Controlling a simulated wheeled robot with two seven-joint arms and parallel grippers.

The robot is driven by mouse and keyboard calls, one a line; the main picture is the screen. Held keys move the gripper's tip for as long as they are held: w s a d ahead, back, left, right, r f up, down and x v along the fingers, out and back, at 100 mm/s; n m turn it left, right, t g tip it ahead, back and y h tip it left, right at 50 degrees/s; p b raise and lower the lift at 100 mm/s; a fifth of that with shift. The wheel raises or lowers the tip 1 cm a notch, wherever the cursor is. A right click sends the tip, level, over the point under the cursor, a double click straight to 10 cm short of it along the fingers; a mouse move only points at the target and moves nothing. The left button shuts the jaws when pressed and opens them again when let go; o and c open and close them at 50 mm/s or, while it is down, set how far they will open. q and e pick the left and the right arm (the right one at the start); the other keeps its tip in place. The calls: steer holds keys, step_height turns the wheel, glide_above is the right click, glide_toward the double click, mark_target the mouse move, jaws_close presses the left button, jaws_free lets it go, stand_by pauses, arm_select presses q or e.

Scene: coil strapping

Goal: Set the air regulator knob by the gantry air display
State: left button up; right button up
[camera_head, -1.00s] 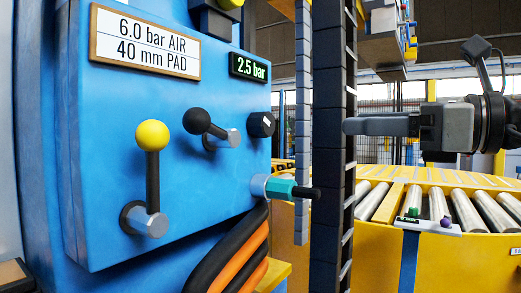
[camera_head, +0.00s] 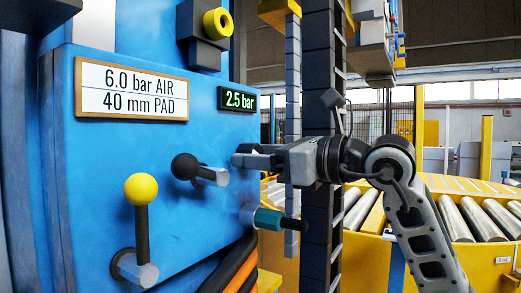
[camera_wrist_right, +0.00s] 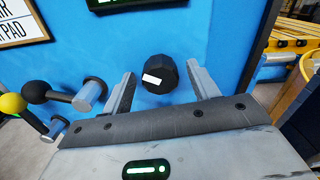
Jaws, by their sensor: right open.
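The air regulator knob (camera_wrist_right: 160,74) is a black faceted knob with a white mark, on the blue panel (camera_head: 100,190). In the right wrist view it sits between the two open fingers of my right gripper (camera_wrist_right: 160,90), near their tips; I cannot tell whether they touch it. In the head view my right gripper (camera_head: 240,155) reaches the panel and hides the knob. The green-lit air display (camera_head: 237,99) reads 2.5 bar. The sign (camera_head: 131,90) reads 6.0 bar AIR, 40 mm PAD. My left gripper is not in view.
A black-ball lever (camera_head: 186,166) and a yellow-ball lever (camera_head: 140,189) stick out left of the knob. A teal fitting (camera_head: 268,219) juts out below my gripper. Black and orange hoses hang below. A dark ladder-like column (camera_head: 318,110) and a roller conveyor (camera_head: 455,215) stand at right.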

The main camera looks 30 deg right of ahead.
steer(key=shift+w, duration=0.1)
steer(key=c, duration=1)
steer(key=shift+m, duration=0.3)
steer(key=m, duration=0.8)
steer(key=shift+m, duration=0.3)
steer(key=shift+m+p, duration=0.35)
steer(key=shift+m, duration=0.85)
